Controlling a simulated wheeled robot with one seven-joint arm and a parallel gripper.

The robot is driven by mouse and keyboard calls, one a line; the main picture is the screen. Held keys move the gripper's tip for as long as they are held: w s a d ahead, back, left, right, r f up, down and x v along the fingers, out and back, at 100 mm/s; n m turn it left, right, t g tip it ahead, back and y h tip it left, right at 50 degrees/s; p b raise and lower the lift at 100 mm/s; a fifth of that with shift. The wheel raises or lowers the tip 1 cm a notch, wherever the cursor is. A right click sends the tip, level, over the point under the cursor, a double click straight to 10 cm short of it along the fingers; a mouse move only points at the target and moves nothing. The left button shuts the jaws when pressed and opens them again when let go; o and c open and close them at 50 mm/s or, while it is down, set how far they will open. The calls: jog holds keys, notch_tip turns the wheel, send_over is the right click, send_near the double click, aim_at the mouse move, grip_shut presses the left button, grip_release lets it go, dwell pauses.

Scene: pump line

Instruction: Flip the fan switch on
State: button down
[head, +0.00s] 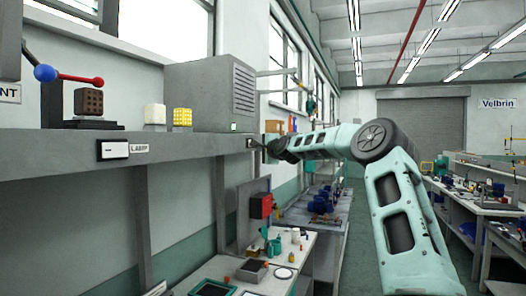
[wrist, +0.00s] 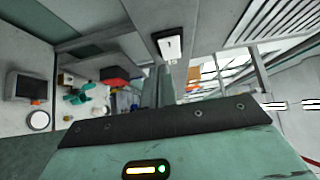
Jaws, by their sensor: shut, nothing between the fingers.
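A small switch (head: 251,143) with a dark frame sits on the front edge of the grey shelf, below the vented grey box. In the wrist view, the switch (wrist: 168,45) shows a white face in a black frame, just beyond my fingers. Its label is not readable, and I cannot tell which way it is set. My gripper (head: 264,148) is shut and empty, close to the switch at the shelf's right end. In the wrist view, my gripper (wrist: 167,70) points towards the switch; I cannot tell whether they touch.
A second switch (head: 114,150), labelled LAMP, is further left on the shelf edge (head: 60,165). A red box (head: 261,206) and a cluttered bench are below.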

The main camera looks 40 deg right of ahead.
jog(key=a+b+v, duration=0.1)
jog(key=b+v, duration=0.6)
jog(key=v, duration=0.3)
jog(key=shift+a, duration=0.4)
jog(key=shift+w, duration=0.15)
